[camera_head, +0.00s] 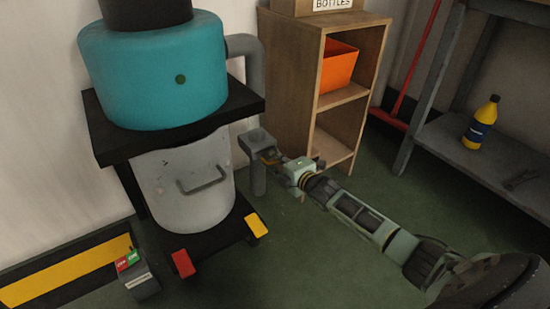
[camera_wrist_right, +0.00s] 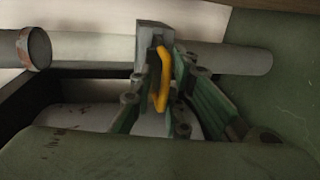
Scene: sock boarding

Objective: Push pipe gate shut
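The pipe gate (camera_head: 255,140) is a grey block on the grey pipe at the right side of the dust collector. In the right wrist view the gate (camera_wrist_right: 153,42) sits across the pipe (camera_wrist_right: 90,48), with a yellow handle (camera_wrist_right: 161,80) sticking out toward me. My right gripper (camera_head: 273,160) is at the gate. In the right wrist view its green-padded fingers (camera_wrist_right: 164,85) stand on both sides of the handle, close to it. Whether they clamp it is not clear. The gate's slide position cannot be made out. My left gripper is not in view.
The collector has a teal drum (camera_head: 155,75), a black frame and a grey bin (camera_head: 185,185), with red (camera_head: 183,262) and yellow (camera_head: 257,225) pedals. A wooden shelf (camera_head: 290,90) with an orange bin (camera_head: 338,66) stands just behind the gate. Green floor (camera_head: 330,270) is free in front.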

